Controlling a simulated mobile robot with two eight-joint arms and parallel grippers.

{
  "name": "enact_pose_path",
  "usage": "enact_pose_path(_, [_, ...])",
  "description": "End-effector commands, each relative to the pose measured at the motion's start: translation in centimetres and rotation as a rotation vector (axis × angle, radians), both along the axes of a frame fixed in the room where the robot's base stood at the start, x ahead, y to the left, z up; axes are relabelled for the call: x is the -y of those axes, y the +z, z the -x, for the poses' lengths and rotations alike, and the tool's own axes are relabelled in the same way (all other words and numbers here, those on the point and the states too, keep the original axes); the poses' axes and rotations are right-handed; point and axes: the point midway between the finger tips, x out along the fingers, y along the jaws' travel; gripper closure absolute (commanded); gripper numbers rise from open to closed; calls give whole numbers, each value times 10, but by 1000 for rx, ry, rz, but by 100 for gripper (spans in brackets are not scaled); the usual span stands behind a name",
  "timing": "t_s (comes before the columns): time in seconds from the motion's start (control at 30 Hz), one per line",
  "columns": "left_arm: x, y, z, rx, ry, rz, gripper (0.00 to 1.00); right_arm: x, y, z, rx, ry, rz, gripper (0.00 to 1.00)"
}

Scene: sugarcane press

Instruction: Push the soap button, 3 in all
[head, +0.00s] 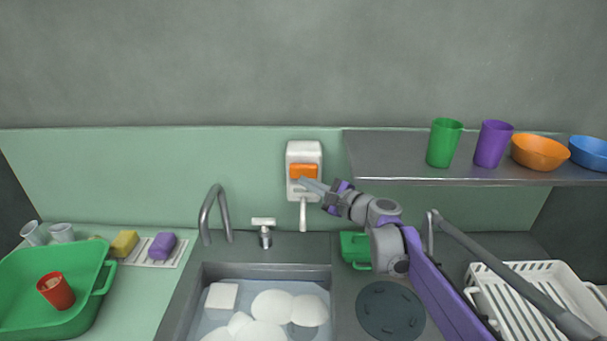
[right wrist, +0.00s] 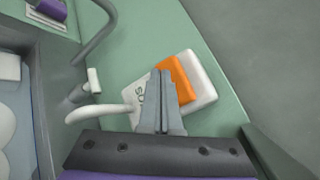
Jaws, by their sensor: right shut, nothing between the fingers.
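The white soap dispenser (head: 304,152) is fixed on the green wall panel above the sink, with its spout pointing down. Its orange button (head: 304,171) is on the front. My right gripper (head: 302,183) is shut and empty, with its fingertips at the lower edge of the button in the head view. In the right wrist view the shut fingers (right wrist: 160,75) overlap the dispenser (right wrist: 203,80) and the left part of the orange button (right wrist: 181,80). I cannot tell whether the tips touch the button. My left gripper is not in view.
The sink (head: 210,270) below holds white foam, with a grey faucet (head: 207,215) behind it. A grey shelf (head: 400,172) with cups and bowls juts out at the right. A green tub (head: 90,310) stands at the left and a white rack (head: 520,290) at the right.

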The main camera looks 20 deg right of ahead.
Motion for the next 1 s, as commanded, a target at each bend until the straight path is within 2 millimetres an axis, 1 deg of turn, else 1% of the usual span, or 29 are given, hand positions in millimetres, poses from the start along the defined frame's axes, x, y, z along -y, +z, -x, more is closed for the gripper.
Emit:
enact_pose_path(0.5, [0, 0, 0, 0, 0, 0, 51, 0, 0, 0, 0, 0, 0, 100])
enact_pose_path(0.8, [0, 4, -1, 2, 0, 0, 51, 4, 0, -8, 0, 0, 0, 100])
enact_pose_path(1.0, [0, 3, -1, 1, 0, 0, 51, 4, 0, -8, 0, 0, 0, 100])
